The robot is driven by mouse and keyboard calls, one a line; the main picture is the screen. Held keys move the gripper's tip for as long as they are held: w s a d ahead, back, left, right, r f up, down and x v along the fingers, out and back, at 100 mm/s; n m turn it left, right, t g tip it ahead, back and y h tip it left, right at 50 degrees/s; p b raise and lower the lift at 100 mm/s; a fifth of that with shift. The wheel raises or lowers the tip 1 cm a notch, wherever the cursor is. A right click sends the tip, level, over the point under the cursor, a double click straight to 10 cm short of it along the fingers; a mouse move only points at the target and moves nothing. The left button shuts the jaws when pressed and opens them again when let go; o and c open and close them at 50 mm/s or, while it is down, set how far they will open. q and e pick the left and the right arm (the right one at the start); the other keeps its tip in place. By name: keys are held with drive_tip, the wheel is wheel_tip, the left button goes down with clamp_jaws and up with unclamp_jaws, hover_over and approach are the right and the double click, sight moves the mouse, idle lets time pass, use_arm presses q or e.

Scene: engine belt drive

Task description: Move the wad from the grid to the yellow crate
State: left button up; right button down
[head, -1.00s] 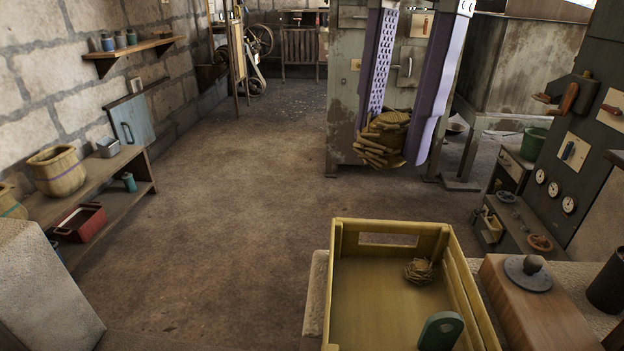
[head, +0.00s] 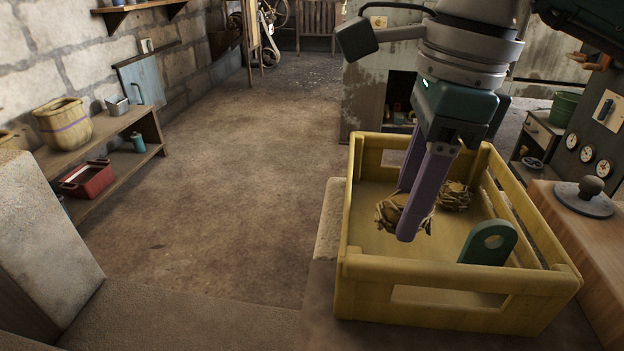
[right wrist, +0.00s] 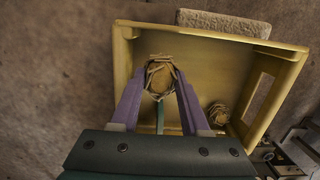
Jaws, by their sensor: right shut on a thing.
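The yellow crate (head: 455,290) stands on the ledge at the front right of the head view; it also shows in the right wrist view (right wrist: 215,38). My right gripper (head: 412,215) reaches down into the crate's opening from above. Its purple fingers are shut on a brown, straw-like wad (head: 388,214), which also shows between the fingertips in the right wrist view (right wrist: 159,78). I cannot tell whether the held wad touches the crate floor. A second, similar wad (head: 454,196) lies in the crate beside it, also in the right wrist view (right wrist: 218,113). My left gripper is out of view.
A wooden block (head: 570,235) with a grey knobbed lid (head: 584,197) is right of the crate. A low shelf (head: 110,150) with pots runs along the left wall. The floor between is clear.

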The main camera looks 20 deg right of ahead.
wheel_tip(320, 180, down, 8)
drive_tip(key=shift+r+b, duration=0.1)
drive_tip(key=shift+b, duration=0.7)
drive_tip(key=c, duration=0.7)
unclamp_jaws()
drive_tip(key=shift+r, duration=0.25)
drive_tip(key=r+p, duration=0.1)
drive_tip(key=r, duration=0.2)
drive_tip(key=d+r+p, duration=0.1)
drive_tip(key=r, duration=0.3)
drive_tip(key=r+p, duration=0.1)
drive_tip(key=r, duration=0.3)
drive_tip(key=shift+s+d+r, duration=0.15)
drive_tip(key=shift+s+r, duration=0.1)
drive_tip(key=shift+s, duration=0.1)
